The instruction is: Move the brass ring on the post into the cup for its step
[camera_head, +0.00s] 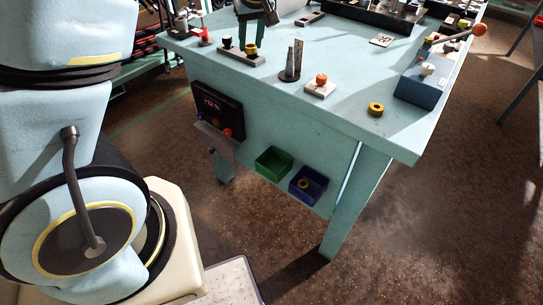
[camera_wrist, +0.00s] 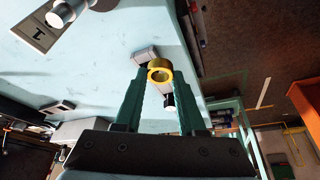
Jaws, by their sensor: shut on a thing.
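My gripper (camera_head: 252,42) is at the far left part of the bench, fingers pointing down. In the wrist view, its two dark green fingers are closed on a brass ring (camera_wrist: 160,75), held between the tips. In the head view the brass ring (camera_head: 251,50) shows low between the fingers, over a pale plate (camera_head: 241,57) with a black-topped piece (camera_head: 227,43) beside it. Whether the ring is still around a post or clear of it cannot be told. A plate marked 1 (camera_wrist: 35,32) with a silver cylinder lies at upper left in the wrist view. I cannot identify the cup.
A metal upright (camera_head: 298,57) on a round base and an orange-knobbed block (camera_head: 320,85) stand right of my gripper. A loose brass ring (camera_head: 376,109) lies near the front edge. Green (camera_head: 273,161) and blue (camera_head: 308,186) bins hang below; a blue lever box (camera_head: 421,84) stands right.

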